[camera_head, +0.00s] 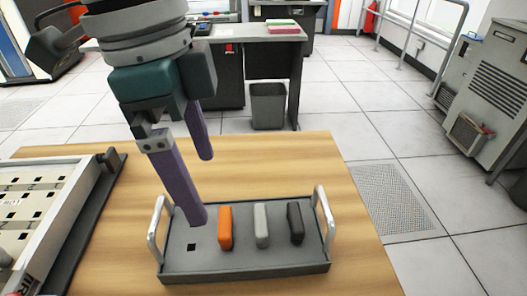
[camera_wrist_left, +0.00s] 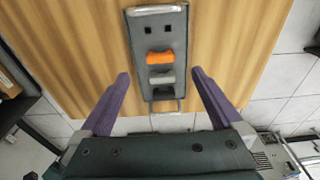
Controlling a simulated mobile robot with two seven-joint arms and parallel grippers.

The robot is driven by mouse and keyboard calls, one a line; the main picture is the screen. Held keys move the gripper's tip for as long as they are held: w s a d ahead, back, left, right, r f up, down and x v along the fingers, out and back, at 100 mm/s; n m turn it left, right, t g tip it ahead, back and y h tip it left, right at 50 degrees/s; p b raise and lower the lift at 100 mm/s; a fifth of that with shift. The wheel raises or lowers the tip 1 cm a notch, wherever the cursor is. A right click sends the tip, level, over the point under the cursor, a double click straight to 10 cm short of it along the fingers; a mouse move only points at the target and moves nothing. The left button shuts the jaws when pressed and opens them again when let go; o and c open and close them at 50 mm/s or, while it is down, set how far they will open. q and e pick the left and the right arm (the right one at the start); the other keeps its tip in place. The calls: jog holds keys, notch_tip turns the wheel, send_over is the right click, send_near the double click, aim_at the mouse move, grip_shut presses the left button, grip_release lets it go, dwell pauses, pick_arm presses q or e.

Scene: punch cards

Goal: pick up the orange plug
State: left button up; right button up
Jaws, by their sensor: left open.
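The orange plug (camera_head: 225,227) stands upright in a grey tray (camera_head: 245,269) with two metal handles, on the wooden table. A light grey plug (camera_head: 262,226) and a dark plug (camera_head: 296,223) stand to its right. In the left wrist view the orange plug (camera_wrist_left: 160,58) lies ahead of the fingers, above the grey plug (camera_wrist_left: 161,78). My left gripper (camera_head: 201,186) is open and empty, its purple fingers above the tray's left part. In the wrist view its fingertips (camera_wrist_left: 160,74) are spread wide on either side of the tray. My right gripper is not in view.
A pale panel with slots (camera_head: 30,215) lies at the table's left. The tray has an empty square hole (camera_head: 191,247) left of the orange plug. The table (camera_head: 345,255) is bare right of the tray. A bin (camera_head: 268,106) and desk stand beyond.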

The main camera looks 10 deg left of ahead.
aim_at(224, 221)
pick_arm(q)
jog(key=f, duration=0.3)
jog(key=shift+d+f, duration=0.2)
jog(key=f, duration=0.2)
jog(key=d+f+b, duration=0.1)
jog(key=f, duration=0.2)
jog(key=shift+w+d+b, duration=0.1)
jog(key=shift+w+b, duration=0.1)
jog(key=shift+b, duration=0.1)
jog(key=shift+c, duration=0.2)
jog(key=c, duration=1.2)
jog(key=shift+o, duration=0.2)
jog(key=shift+r, duration=0.15)
